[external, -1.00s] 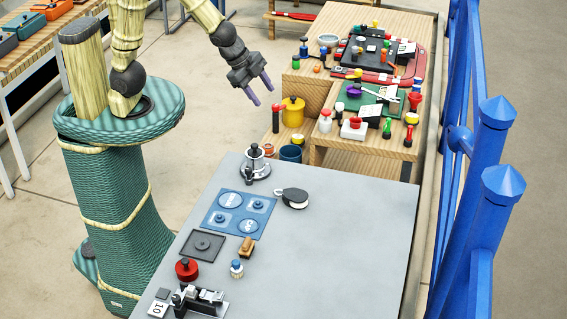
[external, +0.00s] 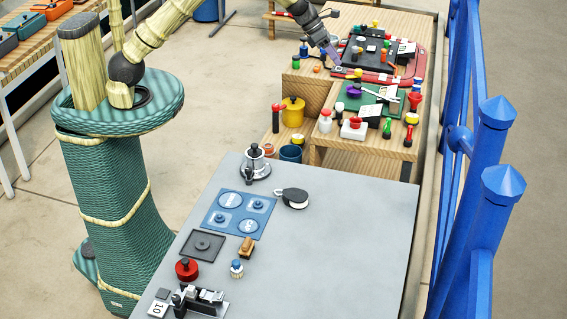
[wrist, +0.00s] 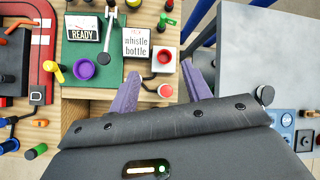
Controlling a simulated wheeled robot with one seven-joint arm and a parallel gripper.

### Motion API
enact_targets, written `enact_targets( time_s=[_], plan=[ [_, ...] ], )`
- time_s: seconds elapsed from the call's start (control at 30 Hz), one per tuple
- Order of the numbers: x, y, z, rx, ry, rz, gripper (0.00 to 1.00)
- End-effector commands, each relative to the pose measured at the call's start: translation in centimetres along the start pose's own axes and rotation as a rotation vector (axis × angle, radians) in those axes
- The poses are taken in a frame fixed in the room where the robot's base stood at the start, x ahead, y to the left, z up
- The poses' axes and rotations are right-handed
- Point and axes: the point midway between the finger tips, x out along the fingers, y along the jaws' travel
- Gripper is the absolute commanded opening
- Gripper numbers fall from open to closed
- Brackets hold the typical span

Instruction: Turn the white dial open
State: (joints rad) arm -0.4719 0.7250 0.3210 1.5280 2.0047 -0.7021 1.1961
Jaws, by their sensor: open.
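My gripper (external: 333,55) is over the far wooden table in the external view. In the wrist view its two purple fingers (wrist: 162,87) are spread and empty. No single white dial stands out. A blue panel (external: 262,204) on the grey table carries pale round dials (external: 228,199) and small blue knobs; it shows partly at the right edge of the wrist view (wrist: 288,119). A white-and-blue knob (external: 237,268) stands nearer the front. A white gauge marked READY (wrist: 84,33) sits on the green board. I cannot tell which is meant. My gripper touches none of these.
A purple knob (wrist: 84,69) and a grey lever (wrist: 105,40) are on the green board. A white box with a red button (wrist: 165,57) is beside it. A yellow pot (external: 293,112) stands on the lower shelf. The blue railing (external: 485,150) bounds the right. The grey table's right half is clear.

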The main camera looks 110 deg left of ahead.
Motion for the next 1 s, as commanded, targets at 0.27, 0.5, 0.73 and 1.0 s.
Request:
enact_targets(
  time_s=[0.27, 0.5, 0.73, 1.0],
  plan=[
    [-0.4, 7.3, -4.0, 0.398, 0.256, 0.014, 0.49],
    [-0.4, 7.7, -4.3, 0.425, 0.276, 0.012, 0.49],
    [0.0, 7.7, -4.4, 0.423, 0.276, 0.012, 0.49],
    [3.3, 7.9, -5.3, 0.421, 0.277, 0.01, 0.49]
  ],
)
